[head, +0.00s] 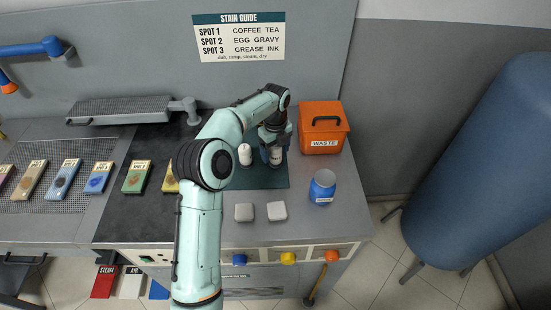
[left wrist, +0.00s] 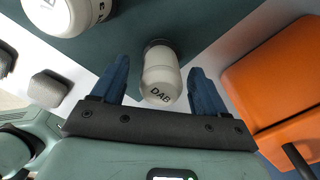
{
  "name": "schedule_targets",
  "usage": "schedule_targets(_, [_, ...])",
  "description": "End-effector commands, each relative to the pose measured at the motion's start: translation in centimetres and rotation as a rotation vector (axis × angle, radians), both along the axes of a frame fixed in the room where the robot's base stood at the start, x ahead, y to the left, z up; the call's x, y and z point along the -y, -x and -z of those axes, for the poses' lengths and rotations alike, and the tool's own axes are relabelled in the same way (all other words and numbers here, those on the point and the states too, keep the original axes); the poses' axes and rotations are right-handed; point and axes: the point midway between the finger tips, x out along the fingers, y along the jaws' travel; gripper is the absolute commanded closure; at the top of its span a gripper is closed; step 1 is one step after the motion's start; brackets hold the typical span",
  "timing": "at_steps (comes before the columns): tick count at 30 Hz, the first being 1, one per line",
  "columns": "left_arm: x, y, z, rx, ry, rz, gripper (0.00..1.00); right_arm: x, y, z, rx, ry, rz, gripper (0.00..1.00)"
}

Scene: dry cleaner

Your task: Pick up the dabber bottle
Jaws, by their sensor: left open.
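The dabber bottle (head: 276,157), white with a dark base, stands on the dark green mat (head: 255,179). In the left wrist view the bottle (left wrist: 160,77) shows the letters DAB and lies between two blue fingers. My left gripper (head: 274,149) is over it, open, with a gap visible on both sides of the bottle in the wrist view (left wrist: 160,66). In the head view the gripper hides part of the bottle. A second white bottle (head: 245,154) stands to its left, and shows partly at the wrist view's top left (left wrist: 68,12). My right gripper is out of view.
An orange waste bin (head: 322,128) stands close to the right of the gripper. A blue jar (head: 322,187) and two pale blocks (head: 244,212) (head: 277,211) sit nearer the front. Stained swatches (head: 137,177) lie to the left.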

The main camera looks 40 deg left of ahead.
Motion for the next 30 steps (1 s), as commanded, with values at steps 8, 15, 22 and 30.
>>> schedule_targets(8, [0.0, -0.1, 0.2, 0.001, -0.001, 0.0, 0.43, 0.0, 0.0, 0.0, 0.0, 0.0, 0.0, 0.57])
schedule_targets(15, [0.0, -0.1, 0.1, 0.002, 0.0, 0.0, 0.87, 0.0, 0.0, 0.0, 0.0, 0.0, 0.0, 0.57])
schedule_targets(22, [0.0, -0.1, 0.0, 0.002, 0.0, 0.0, 0.87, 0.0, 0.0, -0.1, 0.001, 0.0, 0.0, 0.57])
schedule_targets(30, [0.0, -0.2, -2.5, 0.006, -0.001, 0.0, 0.87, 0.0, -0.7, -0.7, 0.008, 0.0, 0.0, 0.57])
